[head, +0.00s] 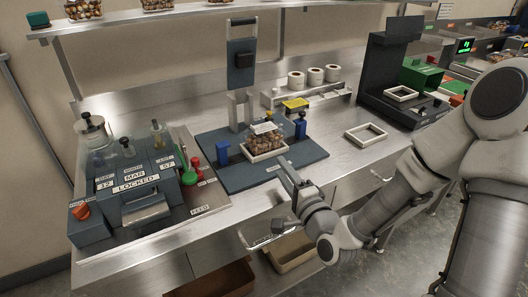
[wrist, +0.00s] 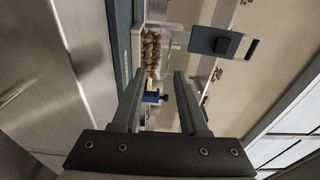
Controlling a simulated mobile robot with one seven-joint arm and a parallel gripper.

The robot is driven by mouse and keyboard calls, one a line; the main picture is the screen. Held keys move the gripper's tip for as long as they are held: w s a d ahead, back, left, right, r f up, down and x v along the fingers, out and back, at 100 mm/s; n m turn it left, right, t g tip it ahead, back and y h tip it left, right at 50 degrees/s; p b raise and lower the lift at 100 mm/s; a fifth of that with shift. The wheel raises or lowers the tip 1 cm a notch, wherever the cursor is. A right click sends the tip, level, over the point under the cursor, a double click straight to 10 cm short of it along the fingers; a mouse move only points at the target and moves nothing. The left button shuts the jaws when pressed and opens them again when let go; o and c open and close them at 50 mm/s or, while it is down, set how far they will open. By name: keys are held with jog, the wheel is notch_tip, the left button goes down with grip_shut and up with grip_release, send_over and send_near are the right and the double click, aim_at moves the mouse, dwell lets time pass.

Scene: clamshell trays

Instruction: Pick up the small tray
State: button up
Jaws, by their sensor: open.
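The small tray (head: 265,141) is a clear clamshell filled with brown nuts. It sits in a white frame (head: 262,156) on the dark blue base plate of a press, with a pale label on top. In the wrist view, turned sideways, the tray (wrist: 151,55) shows ahead, beyond the fingertips. My gripper (head: 290,172) is at the front edge of the plate, just in front of the tray and apart from it. In the wrist view its two fingers (wrist: 158,80) are spread with nothing between them.
Blue posts (head: 223,150) stand on the plate, and a grey upright (head: 240,110) stands behind the tray. A dark console reading LOCKED (head: 138,185) is on the left. An empty white frame (head: 366,134) lies on the steel counter at right. A shelf runs above.

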aim_at(264, 145)
jog(key=shift+b+x, duration=1.1)
jog(key=shift+b, duration=0.65)
jog(key=shift+x, duration=1.25)
jog(key=shift+b+x, duration=0.5)
jog(key=shift+x, duration=2.15)
jog(key=shift+s, duration=0.1)
grip_shut()
